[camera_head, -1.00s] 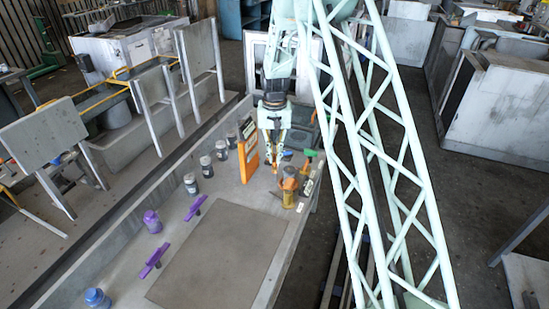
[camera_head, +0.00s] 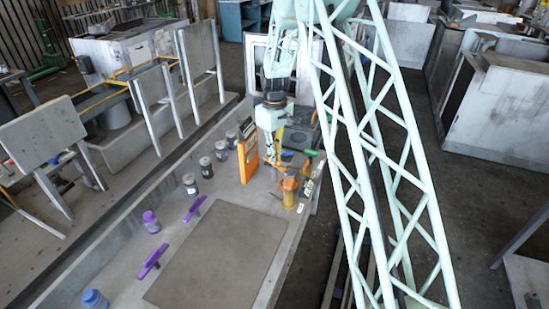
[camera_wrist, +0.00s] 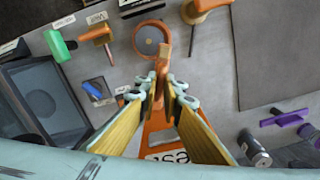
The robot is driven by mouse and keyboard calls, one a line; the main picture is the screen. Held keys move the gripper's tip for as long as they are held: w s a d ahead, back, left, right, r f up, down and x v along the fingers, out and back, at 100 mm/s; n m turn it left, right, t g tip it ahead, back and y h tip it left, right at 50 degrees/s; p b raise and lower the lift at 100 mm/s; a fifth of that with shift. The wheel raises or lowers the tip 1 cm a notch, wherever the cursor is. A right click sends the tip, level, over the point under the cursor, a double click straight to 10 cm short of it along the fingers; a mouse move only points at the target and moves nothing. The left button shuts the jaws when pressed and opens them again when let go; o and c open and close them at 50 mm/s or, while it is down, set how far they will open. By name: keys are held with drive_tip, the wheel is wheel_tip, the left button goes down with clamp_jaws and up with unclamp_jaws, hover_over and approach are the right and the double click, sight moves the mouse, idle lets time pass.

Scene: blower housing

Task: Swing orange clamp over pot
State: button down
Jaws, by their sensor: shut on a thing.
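My gripper (camera_wrist: 160,88) has yellow fingers closed on a narrow orange upright piece of the orange clamp (camera_wrist: 166,50) in the wrist view. Beyond the fingertips is an orange ring (camera_wrist: 137,43) around a grey round face; whether it joins the held piece is unclear. An orange board with lettering (camera_wrist: 162,138) shows below and between the fingers. In the head view my gripper (camera_head: 272,160) is just right of the orange panel (camera_head: 249,150). The contact is too small to see there.
Several dark jars (camera_head: 206,167) stand left of the panel. Purple clamps (camera_head: 152,258) and a purple jar (camera_head: 151,222) are nearer the front. A flat grey mat (camera_head: 220,255) is clear. A green-handled tool (camera_wrist: 58,46) and dark tray (camera_wrist: 45,105) lie left in the wrist view.

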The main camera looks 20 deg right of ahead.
drive_tip(key=shift+n, duration=2.1)
drive_tip(key=c, duration=2.8)
unclamp_jaws()
drive_tip(key=shift+r, duration=0.15)
drive_tip(key=shift+r, duration=5.85)
drive_tip(key=shift+r, duration=0.1)
